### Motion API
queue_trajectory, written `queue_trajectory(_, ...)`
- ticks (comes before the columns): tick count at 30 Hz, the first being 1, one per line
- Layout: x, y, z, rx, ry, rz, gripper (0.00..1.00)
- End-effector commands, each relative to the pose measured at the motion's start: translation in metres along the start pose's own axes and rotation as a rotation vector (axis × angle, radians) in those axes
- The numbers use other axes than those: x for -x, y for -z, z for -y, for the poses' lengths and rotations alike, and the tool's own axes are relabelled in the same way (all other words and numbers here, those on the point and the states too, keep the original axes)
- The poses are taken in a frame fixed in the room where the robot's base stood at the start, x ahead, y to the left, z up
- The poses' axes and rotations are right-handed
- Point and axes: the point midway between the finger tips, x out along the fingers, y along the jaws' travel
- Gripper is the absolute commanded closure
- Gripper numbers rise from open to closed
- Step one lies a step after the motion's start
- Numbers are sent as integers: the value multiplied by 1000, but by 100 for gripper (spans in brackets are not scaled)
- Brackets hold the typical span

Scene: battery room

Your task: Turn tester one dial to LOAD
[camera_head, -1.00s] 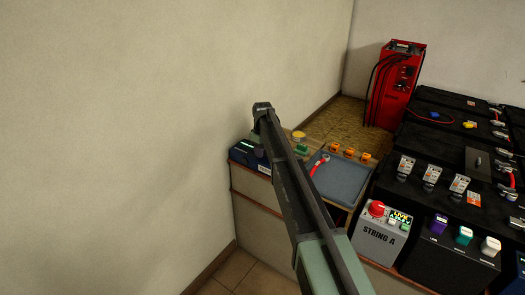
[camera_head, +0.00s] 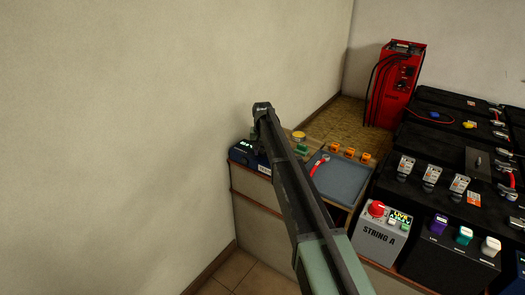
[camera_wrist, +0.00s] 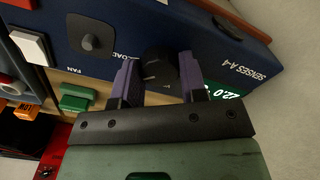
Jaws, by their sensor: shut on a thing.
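Tester one seems to be the dark blue box (camera_wrist: 215,48) marked "SENSES A-4" in the wrist view. In the head view it is the blue box (camera_head: 243,153) at the end of the bench by the wall, partly behind my arm. My gripper (camera_wrist: 158,80) has its two purple fingers on either side of a round black dial (camera_wrist: 160,66) on the box, shut on it. The word LOAD is beside the dial, partly covered. A lit green display (camera_wrist: 226,96) is partly hidden by the right finger. The dial's exact setting is hard to read.
Another dark knob (camera_wrist: 92,43), a white button (camera_wrist: 30,46) and a green switch (camera_wrist: 77,97) are close to my fingers. A grey tray (camera_head: 342,182), orange pieces (camera_head: 350,153) and a STRING A box (camera_head: 380,237) are to the right. The wall is close on the left.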

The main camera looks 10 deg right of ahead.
Motion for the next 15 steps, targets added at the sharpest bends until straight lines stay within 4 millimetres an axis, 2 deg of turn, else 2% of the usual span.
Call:
queue_trajectory(9,0,0,0,-263,0,1,84)
queue_trajectory(15,0,0,0,-375,0,1,84)
